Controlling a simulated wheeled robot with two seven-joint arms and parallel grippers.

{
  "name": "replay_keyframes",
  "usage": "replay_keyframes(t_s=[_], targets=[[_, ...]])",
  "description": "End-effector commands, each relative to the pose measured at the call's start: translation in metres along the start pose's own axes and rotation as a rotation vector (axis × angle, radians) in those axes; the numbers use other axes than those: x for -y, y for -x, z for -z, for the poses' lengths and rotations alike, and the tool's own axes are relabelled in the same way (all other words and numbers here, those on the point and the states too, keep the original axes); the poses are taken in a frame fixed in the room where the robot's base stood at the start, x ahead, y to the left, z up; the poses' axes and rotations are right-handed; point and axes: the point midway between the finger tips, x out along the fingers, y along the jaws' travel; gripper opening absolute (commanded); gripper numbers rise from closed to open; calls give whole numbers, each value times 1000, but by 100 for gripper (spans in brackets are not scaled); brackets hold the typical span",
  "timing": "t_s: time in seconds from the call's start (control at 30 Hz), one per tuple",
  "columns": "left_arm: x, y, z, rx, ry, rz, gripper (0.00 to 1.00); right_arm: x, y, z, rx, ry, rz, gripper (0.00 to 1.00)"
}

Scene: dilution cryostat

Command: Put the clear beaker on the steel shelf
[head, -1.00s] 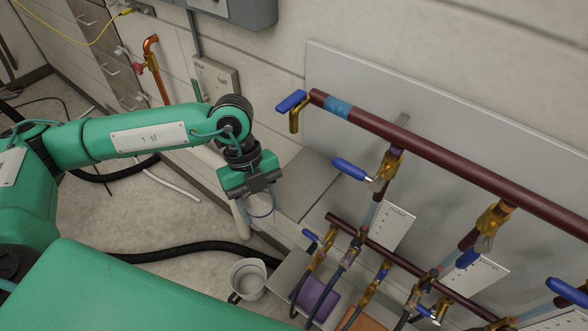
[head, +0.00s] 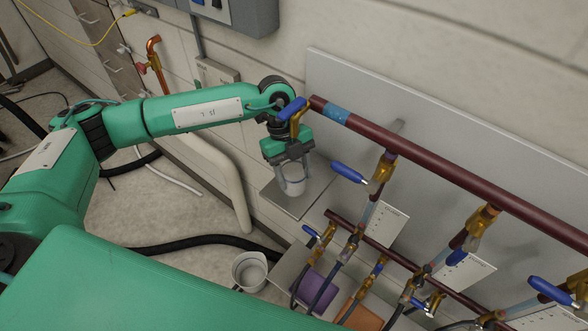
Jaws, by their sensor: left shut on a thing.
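My left gripper (head: 290,165) points down near the wall and is shut on the clear beaker (head: 291,183). The beaker looks upright between the two fingers. The steel shelf (head: 312,199) is a flat grey plate against the wall, and the beaker shows in front of it in the picture. I cannot tell whether the beaker's base touches the shelf or is slightly above it. Part of my left wrist is hidden behind a blue valve handle. My right gripper does not show.
A dark red pipe (head: 450,172) with blue-handled valves crosses the grey wall panel close to my left wrist. A white pot (head: 249,270) stands below. A purple block (head: 316,287) and an orange block (head: 361,315) sit among hoses on a lower ledge.

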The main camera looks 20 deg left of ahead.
Motion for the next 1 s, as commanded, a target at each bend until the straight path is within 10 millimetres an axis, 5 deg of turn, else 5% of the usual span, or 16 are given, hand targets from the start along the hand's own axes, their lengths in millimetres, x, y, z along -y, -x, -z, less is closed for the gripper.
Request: replay_keyframes(t_s=[0.23, 0.27, 0.37, 0.7, 0.83, 1.0], targets=[[0, -4, -2, -1, 0, 0, 29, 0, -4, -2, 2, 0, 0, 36], [0, -3, -1, 0, 0, 0, 57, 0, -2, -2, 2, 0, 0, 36], [0, -3, -1, 0, 0, 0, 73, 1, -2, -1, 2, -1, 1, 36], [0, 1, 0, 0, 0, 0, 73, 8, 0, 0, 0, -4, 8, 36], [0, 8, -2, 1, -1, 2, 73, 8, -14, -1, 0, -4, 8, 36], [0, 23, -38, 2, 7, 2, 73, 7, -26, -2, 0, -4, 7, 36]])
